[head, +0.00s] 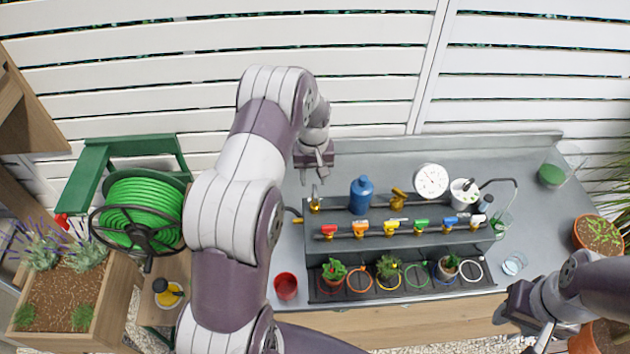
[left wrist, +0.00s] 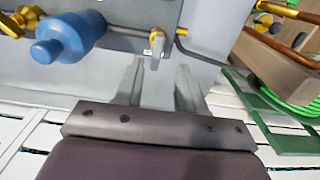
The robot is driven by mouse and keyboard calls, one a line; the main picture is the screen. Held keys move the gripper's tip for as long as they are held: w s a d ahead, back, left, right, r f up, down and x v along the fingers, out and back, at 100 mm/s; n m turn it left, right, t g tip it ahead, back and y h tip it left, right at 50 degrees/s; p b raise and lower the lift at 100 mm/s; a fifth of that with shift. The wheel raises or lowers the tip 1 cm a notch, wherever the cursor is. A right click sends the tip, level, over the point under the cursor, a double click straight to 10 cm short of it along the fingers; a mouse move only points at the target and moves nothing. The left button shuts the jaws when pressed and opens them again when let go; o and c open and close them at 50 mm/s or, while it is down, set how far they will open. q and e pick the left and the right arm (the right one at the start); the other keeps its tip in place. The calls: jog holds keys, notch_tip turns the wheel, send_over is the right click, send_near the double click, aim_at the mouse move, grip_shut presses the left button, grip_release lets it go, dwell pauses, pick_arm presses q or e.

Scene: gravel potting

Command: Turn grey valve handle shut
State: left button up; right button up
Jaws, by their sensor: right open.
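The grey valve handle (left wrist: 157,42) is a small silver lever on a brass fitting. In the head view the grey valve handle (head: 314,193) stands at the left end of the rack's upper level. My left gripper (head: 317,172) hangs just behind it. My right gripper (head: 528,322) is open near the front right of the bench, away from the valve.
A blue canister (head: 361,194) stands right of the handle; a brass valve (head: 398,199) and a white dial (head: 431,180) are further right. Several coloured valves line the rack above small pots. A red cup (head: 286,286) and a green hose reel (head: 140,213) are at the left.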

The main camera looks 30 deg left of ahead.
aim_at(315, 190)
pick_arm(q)
jog(key=f, duration=0.2)
jog(key=f+p, duration=0.1)
jog(key=f, duration=0.1)
jog(key=shift+w+d, duration=0.25)
jog(key=shift+d, duration=0.15)
jog(key=shift+s+a+f, duration=0.25)
jog(key=shift+a+f, duration=0.05)
jog(key=shift+f, duration=0.1)
jog(key=shift+w+d, duration=0.15)
grip_shut()
